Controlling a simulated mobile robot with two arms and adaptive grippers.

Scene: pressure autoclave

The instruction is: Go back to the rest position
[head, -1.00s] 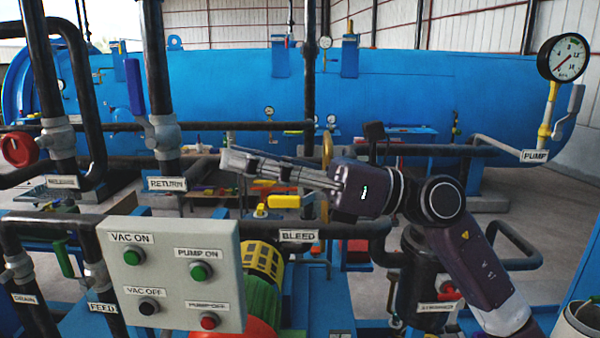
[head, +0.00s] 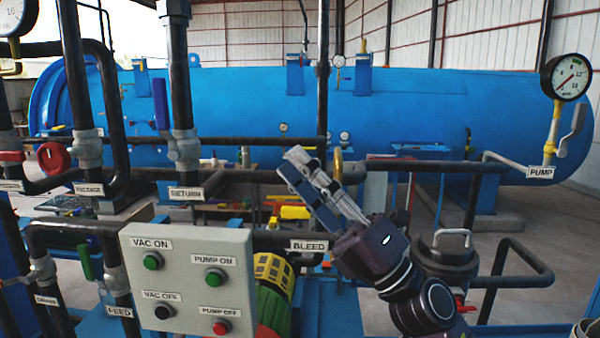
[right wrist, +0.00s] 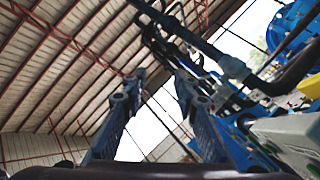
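My right gripper (head: 290,162) is in front of the pipes, right of the button panel, and points up and to the left. In the right wrist view (right wrist: 156,95) its two fingers stand apart with nothing between them, so it is open and empty. It appears in front of the blue autoclave vessel (head: 430,110), and I see no contact with anything. My left gripper is in neither view.
A grey button panel (head: 190,255) with VAC and PUMP buttons stands at front left. The BLEED pipe (head: 275,241) runs behind my right arm. A PUMP gauge (head: 566,77) is at right. Vertical pipes (head: 180,90) crowd the left. Bare floor shows at right.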

